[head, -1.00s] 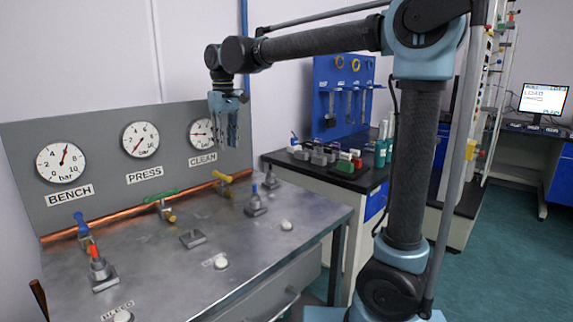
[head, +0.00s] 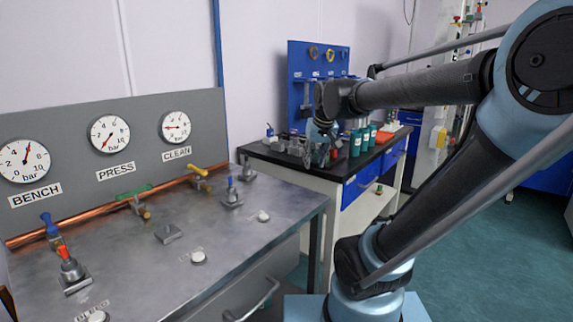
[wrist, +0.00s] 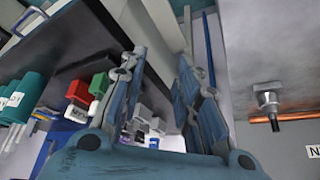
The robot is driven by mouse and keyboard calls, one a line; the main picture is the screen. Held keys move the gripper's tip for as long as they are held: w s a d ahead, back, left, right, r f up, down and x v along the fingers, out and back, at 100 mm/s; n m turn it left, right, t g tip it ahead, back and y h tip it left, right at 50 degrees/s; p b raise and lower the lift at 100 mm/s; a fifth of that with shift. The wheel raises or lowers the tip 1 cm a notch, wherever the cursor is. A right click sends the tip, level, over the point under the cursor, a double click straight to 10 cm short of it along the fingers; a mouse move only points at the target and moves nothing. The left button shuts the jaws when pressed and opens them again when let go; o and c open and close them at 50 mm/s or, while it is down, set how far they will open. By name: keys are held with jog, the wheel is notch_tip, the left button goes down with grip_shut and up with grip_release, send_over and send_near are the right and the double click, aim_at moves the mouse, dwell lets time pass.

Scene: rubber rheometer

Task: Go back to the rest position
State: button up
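My gripper (head: 318,158) hangs at the end of my raised arm in the head view, in front of the dark-topped side bench (head: 375,156). In the wrist view its two blue fingers stand apart with a clear gap between them, and my gripper (wrist: 160,95) is open and empty. Nothing touches the fingertips as far as I can see. In the head view the fingers partly cover small items on the side bench.
The steel gauge bench (head: 140,255) with valves and knobs stands at left. Green bottles (head: 356,142) and small blocks crowd the side bench below a blue tool board (head: 293,85). Open green floor (head: 470,230) lies to the right.

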jog(key=s+d+f+m+t+h, duration=0.1)
jog(key=s+d+f+m+t, duration=0.2)
jog(key=d+f, duration=0.5)
jog(key=s+d+f+g, duration=0.1)
jog(key=s+f+g, duration=0.2)
jog(key=s, duration=0.5)
jog(key=s+f+g, duration=0.2)
jog(key=s+f, duration=0.4)
jog(key=s, duration=0.2)
jog(key=shift+s+d+n+g, duration=0.15)
jog(key=shift+d+n+g, duration=0.15)
jog(key=shift+d+g, duration=0.1)
